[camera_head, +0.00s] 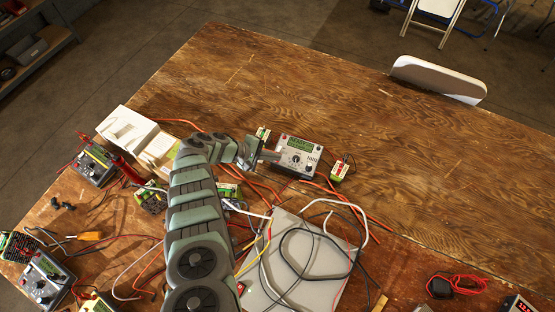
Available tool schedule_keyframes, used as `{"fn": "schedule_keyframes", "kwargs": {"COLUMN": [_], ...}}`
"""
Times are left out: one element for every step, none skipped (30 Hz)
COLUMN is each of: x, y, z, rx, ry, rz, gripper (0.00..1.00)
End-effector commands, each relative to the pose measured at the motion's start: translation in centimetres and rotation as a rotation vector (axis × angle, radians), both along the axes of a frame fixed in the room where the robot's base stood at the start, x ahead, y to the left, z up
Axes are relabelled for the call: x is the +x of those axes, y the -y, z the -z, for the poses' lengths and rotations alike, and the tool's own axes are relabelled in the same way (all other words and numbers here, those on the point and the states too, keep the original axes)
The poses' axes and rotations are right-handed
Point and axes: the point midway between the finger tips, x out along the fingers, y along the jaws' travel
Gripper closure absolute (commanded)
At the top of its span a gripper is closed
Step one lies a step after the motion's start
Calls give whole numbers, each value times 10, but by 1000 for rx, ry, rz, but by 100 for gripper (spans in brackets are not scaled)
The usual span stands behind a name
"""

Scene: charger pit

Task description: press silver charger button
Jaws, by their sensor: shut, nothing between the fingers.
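The silver charger (298,155) sits on the wooden table near the middle of the head view. It has a green display, a dark round knob on its face and small markings to the right. My gripper (272,157) is shut and empty, with its tip at the left side of the charger. I cannot tell whether the tip touches it. The button itself is too small to make out, and my gripper may cover part of the charger's left edge. My arm comes up from the bottom of the view.
A grey panel (270,262) with loose cables lies in front. Other chargers (95,164) and wires crowd the left. The table's far side (300,80) is clear. A white chair (438,78) stands at the far edge.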

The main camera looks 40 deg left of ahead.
Motion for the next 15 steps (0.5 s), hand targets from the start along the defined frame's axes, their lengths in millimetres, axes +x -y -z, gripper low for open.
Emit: {"fn": "schedule_keyframes", "kwargs": {"x": [0,0,0,0,0,0,0,0,0,0,0,0,1,1,1], "y": [0,0,0,0,0,0,0,0,0,0,0,0,0,0,0], "z": [0,0,0,0,0,0,0,0,1,2,3,4,5,6,8], "rx": [0,0,0,0,0,0,0,0,0,0,0,0,0,0,0], "ry": [0,0,0,0,0,0,0,0,0,0,0,0,0,0,0], "rz": [0,0,0,0,0,0,0,0,0,0,0,0,0,0,0], "gripper": [100,100,100,100,100,100,100,100,100,100,100,100,100,100,100]}}
